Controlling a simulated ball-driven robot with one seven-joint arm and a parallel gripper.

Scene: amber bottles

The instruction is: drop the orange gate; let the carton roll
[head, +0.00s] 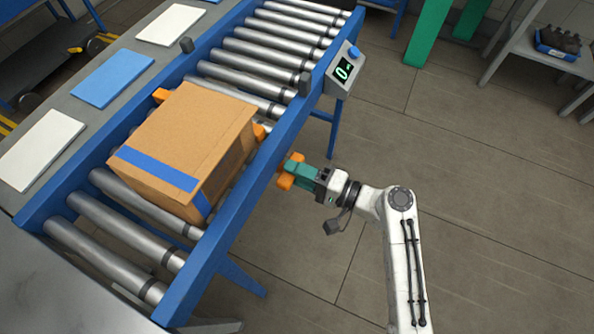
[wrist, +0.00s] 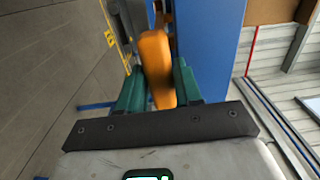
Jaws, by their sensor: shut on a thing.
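A brown carton (head: 182,140) with blue tape sits on the conveyor's rollers. Orange ends of the gate (head: 259,131) show at the carton's far side, one by each rail; the carton hides the middle between them. My gripper (head: 288,171), with teal fingers, is outside the right blue rail, beside the carton. It is shut on an orange handle (head: 284,183). In the wrist view the handle (wrist: 156,62) stands between the two teal fingers, next to the blue rail (wrist: 210,45).
The rollers (head: 262,50) beyond the carton are clear. A display box (head: 344,72) with a blue button stands on the right rail. White and blue panels (head: 112,78) lie on the left ledge. A shelf with a blue crate of bottles (head: 558,45) is far right. The right floor is open.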

